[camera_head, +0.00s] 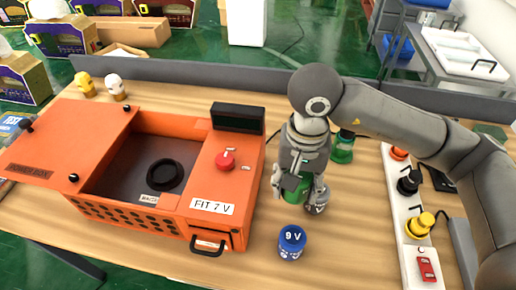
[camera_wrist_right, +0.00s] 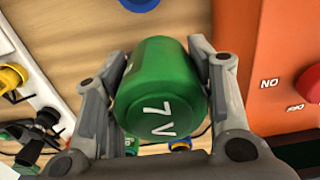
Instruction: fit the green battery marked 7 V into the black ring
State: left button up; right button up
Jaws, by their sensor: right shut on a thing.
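The green battery (camera_wrist_right: 160,92) marked 7 V is gripped between both fingers of my right gripper (camera_wrist_right: 168,85) in the right wrist view. In the head view my right gripper (camera_head: 299,190) is just right of the orange box, and part of the green battery (camera_head: 293,193) shows between its fingers. The black ring (camera_head: 165,175) lies on the dark floor inside the open orange box (camera_head: 232,177), left of the gripper and apart from the battery. My left gripper is not in view.
A blue 9 V battery (camera_head: 291,242) stands on the wooden table in front of my right gripper. Another green object (camera_head: 342,150) is behind it. A white strip (camera_head: 408,215) with coloured knobs lies to the right. A red button (camera_head: 225,161) stands up on the box.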

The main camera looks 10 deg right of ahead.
jog(key=shift+w+f+p, duration=0.25)
jog(key=shift+w+p, duration=0.25)
jog(key=shift+w, duration=0.6)
jog(key=w+f+p, duration=0.1)
jog(key=w+f, duration=0.1)
jog(key=w, duration=0.1)
jog(key=w+f+p, duration=0.1)
jog(key=w+f, duration=0.2)
jog(key=w+f+p, duration=0.1)
jog(key=w+f, duration=0.1)
jog(key=w, duration=0.2)
jog(key=shift+d+f+p, duration=0.25)
jog(key=shift+d+p, duration=0.05)
jog(key=shift+d, duration=0.1)
jog(key=shift+w+f, duration=0.6)
jog(key=shift+f, duration=0.1)
notch_tip(320, 180, down, 3)
jog(key=shift+r+p, duration=0.1)
jog(key=shift+p, duration=1.05)
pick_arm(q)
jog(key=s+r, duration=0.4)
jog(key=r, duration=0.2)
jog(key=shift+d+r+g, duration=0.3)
pick_arm(e)
jog(key=shift+w+f, duration=0.1)
jog(key=shift+f, duration=0.1)
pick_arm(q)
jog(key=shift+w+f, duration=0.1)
pick_arm(e)
jog(key=shift+f, duration=0.1)
